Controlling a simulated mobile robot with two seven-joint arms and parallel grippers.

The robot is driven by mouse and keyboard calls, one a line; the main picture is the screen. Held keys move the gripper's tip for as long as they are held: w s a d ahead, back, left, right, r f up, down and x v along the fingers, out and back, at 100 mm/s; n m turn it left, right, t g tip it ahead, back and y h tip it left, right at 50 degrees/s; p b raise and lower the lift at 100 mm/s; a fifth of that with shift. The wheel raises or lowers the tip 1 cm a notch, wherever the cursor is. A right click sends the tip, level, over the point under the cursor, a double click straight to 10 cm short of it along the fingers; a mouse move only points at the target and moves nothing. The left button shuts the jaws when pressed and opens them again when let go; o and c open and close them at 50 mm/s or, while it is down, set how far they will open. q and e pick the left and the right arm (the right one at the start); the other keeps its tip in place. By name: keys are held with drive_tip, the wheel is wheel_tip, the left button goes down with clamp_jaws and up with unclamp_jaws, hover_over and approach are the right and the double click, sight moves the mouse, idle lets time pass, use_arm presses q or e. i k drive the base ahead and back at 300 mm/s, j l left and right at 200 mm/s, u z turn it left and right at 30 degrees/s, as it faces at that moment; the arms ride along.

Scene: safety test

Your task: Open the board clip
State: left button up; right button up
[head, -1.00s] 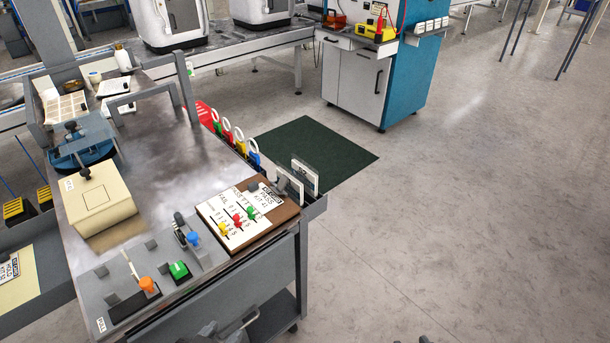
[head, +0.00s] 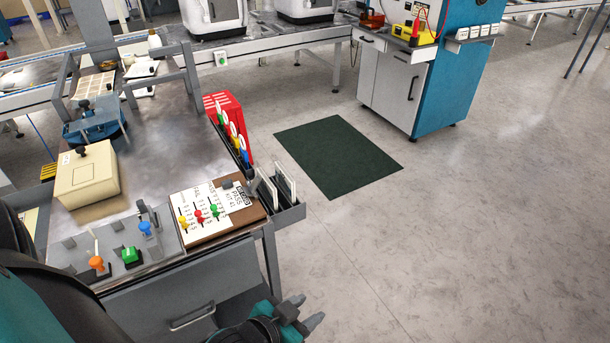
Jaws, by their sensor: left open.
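A brown clipboard (head: 243,219) with a white printed sheet (head: 192,226) lies at the near right corner of the bench. Red, yellow and green pegs stand on the sheet. A small dark grey clip (head: 227,184) appears at the board's far edge, beside a label reading PASS; whether it is open or shut is too small to tell. My left gripper (head: 305,311) is open and empty at the bottom of the head view, in front of the bench and to the right of its drawer, well apart from the board. My right gripper does not show.
Upright plates in a grey holder (head: 289,214) stand right beside the board. A panel with orange, green and blue controls (head: 131,258) lies to its left. A beige box (head: 88,186) and a red rack (head: 226,110) are farther back.

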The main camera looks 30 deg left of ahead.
sight(249, 192)
drive_tip(key=i+l+z, duration=0.5)
drive_tip(key=i+z, duration=0.15)
drive_tip(key=i, duration=0.3)
drive_tip(key=i+u, duration=0.55)
drive_tip(key=u, duration=0.2)
drive_tip(key=i+l+u, duration=0.2)
drive_tip(key=u, duration=0.15)
drive_tip(key=i+u, duration=0.15)
drive_tip(key=u, duration=0.3)
drive_tip(key=i+u, duration=0.1)
drive_tip(key=u, duration=0.35)
drive_tip(key=i+l+u, duration=0.15)
drive_tip(key=u, duration=0.35)
drive_tip(key=i+l+u, duration=0.1)
drive_tip(key=u, duration=0.35)
drive_tip(key=l+u, duration=0.2)
drive_tip(key=u, duration=0.25)
drive_tip(key=i+l+u, duration=0.1)
drive_tip(key=l+u, duration=0.15)
drive_tip(key=u, duration=0.2)
